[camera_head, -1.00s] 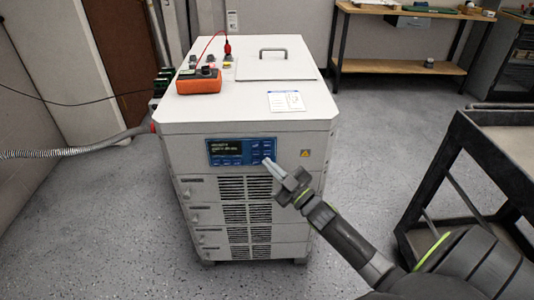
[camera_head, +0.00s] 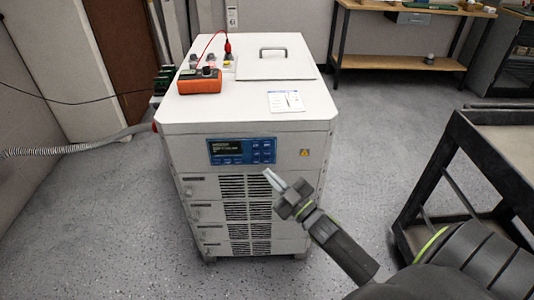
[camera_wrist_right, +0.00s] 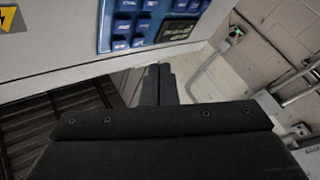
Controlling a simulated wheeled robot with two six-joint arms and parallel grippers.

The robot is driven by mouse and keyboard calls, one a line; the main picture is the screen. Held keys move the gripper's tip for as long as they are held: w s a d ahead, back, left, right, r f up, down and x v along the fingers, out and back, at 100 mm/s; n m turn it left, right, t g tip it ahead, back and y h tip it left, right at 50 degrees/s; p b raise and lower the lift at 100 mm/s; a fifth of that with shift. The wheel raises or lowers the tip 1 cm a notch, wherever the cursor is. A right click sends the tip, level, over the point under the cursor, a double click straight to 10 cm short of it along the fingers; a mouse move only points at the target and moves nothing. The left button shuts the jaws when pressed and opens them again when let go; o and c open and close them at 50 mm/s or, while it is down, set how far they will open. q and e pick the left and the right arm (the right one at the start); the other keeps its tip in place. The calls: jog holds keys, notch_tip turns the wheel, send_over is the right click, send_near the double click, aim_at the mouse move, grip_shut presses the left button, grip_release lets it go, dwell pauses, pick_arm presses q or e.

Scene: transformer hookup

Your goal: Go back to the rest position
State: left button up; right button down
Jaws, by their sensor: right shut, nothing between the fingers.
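My right gripper (camera_head: 270,175) is shut and empty, in front of the white transformer cabinet (camera_head: 181,240), just below its blue control panel (camera_head: 242,151). In the right wrist view its closed fingers (camera_wrist_right: 158,82) show dark, with the keypad of the panel (camera_wrist_right: 150,22) above them. The gripper appears apart from the panel. An orange meter (camera_head: 200,82) lies on the cabinet top with a red lead running to a red plug (camera_head: 228,47). My left gripper is out of view.
A dark cart (camera_head: 470,130) stands at the right, close to my right arm. A wooden workbench (camera_head: 400,65) is at the back. A ribbed hose (camera_head: 75,150) runs from the cabinet's left side. Grey floor (camera_head: 365,170) is open between cabinet and cart.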

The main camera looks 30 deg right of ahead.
dwell(0.6)
